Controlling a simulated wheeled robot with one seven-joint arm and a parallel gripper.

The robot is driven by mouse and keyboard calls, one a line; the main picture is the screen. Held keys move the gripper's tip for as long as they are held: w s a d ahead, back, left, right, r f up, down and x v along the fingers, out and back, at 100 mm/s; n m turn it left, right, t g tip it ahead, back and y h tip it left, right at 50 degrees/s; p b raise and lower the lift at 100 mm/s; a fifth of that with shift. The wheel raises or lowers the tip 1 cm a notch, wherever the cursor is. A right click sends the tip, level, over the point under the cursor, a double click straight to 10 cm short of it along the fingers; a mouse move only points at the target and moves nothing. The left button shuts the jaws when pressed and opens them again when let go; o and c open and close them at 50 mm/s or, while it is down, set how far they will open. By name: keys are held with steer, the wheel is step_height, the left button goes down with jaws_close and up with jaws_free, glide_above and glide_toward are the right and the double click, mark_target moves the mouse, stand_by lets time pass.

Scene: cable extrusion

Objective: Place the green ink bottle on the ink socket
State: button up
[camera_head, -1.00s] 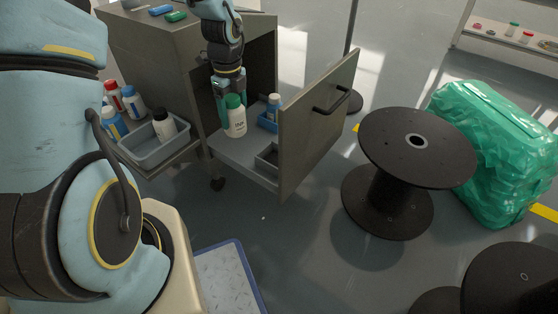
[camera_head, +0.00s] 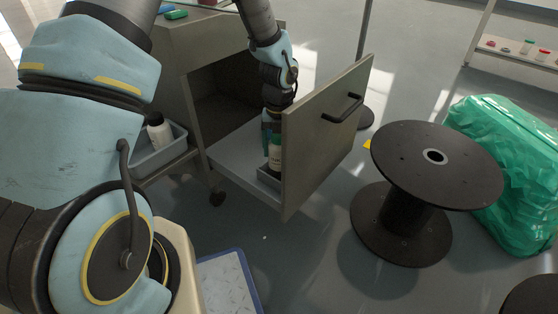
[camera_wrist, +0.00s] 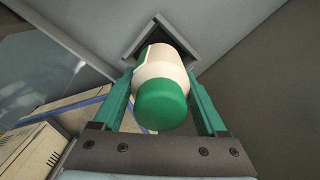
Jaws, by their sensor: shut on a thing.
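The green ink bottle, white with a green cap, is between the fingers of my gripper (camera_wrist: 160,88). In the wrist view the bottle (camera_wrist: 160,65) shows its cap toward the camera. Its far end overlaps the dark square opening of the ink socket (camera_wrist: 141,40). In the head view my gripper (camera_head: 271,132) is low inside the open drawer, shut on the bottle (camera_head: 275,158), which looks upright. The bottle is above or in the grey socket (camera_head: 266,178) beside the drawer front. I cannot tell whether its base rests in it.
The drawer front (camera_head: 325,135) stands close to the right of my gripper. The cabinet (camera_head: 175,60) is to the left, with a grey bin (camera_head: 160,155) holding a white, black-capped bottle. A black spool (camera_head: 435,165) and a green wrapped bundle (camera_head: 510,170) are farther right.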

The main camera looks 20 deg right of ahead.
mark_target(279, 157)
step_height(279, 157, down, 3)
steer(key=shift+f+b, duration=0.15)
steer(key=shift+b, duration=0.3)
steer(key=o, duration=1.5)
steer(key=shift+f, duration=0.1)
steer(key=shift+o, duration=0.2)
step_height(279, 157, up, 12)
steer(key=p, duration=0.4)
steer(key=shift+p, duration=0.3)
